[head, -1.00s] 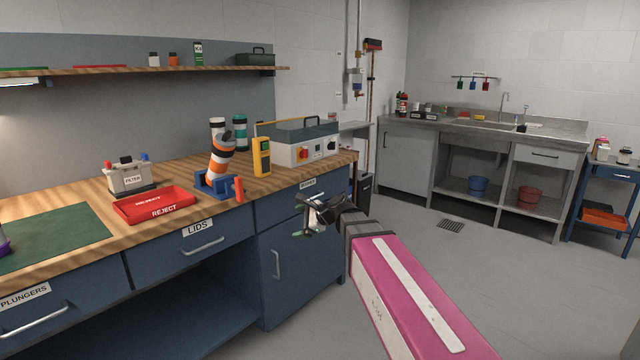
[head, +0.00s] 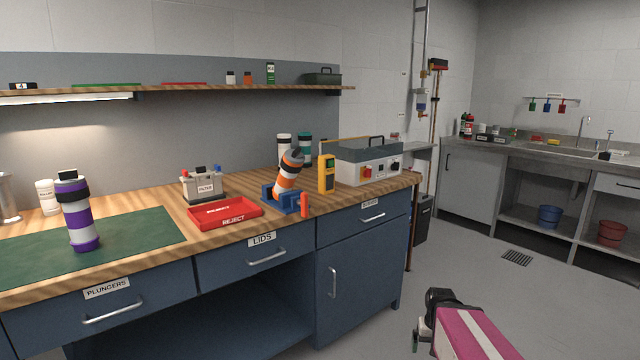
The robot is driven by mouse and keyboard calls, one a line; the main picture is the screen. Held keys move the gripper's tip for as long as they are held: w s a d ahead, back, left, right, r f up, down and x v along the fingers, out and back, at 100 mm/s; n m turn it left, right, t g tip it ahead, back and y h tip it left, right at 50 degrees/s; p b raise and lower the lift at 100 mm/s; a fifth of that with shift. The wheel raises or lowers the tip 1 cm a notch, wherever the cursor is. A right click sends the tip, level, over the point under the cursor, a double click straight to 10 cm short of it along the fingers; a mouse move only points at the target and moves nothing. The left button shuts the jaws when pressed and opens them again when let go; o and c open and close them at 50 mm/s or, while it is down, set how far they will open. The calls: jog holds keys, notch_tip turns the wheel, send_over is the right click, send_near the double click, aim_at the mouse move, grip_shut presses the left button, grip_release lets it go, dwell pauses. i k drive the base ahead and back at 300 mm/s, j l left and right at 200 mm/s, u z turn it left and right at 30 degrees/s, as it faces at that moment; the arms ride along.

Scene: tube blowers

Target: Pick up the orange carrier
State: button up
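The orange carrier (head: 288,175) is a cylinder with orange, white and dark bands. It leans at a tilt in a blue cradle (head: 281,203) on the wooden workbench, right of the red REJECT tray. My gripper (head: 418,335) is low in the lower right of the head view, in front of and to the right of the bench, well away from the carrier. Its fingers are small and turned partly away, so I cannot tell whether they are open. I see nothing held in it.
White and teal carriers (head: 305,147) stand behind. A purple carrier (head: 78,215) stands on the green mat (head: 140,228).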

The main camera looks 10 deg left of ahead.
aim_at(289, 171)
jog(key=j+u, duration=0.15)
jog(key=j, duration=2.15)
jog(key=l+u, duration=0.2)
jog(key=u, duration=0.25)
jog(key=l+u, duration=0.2)
jog(key=u, duration=0.2)
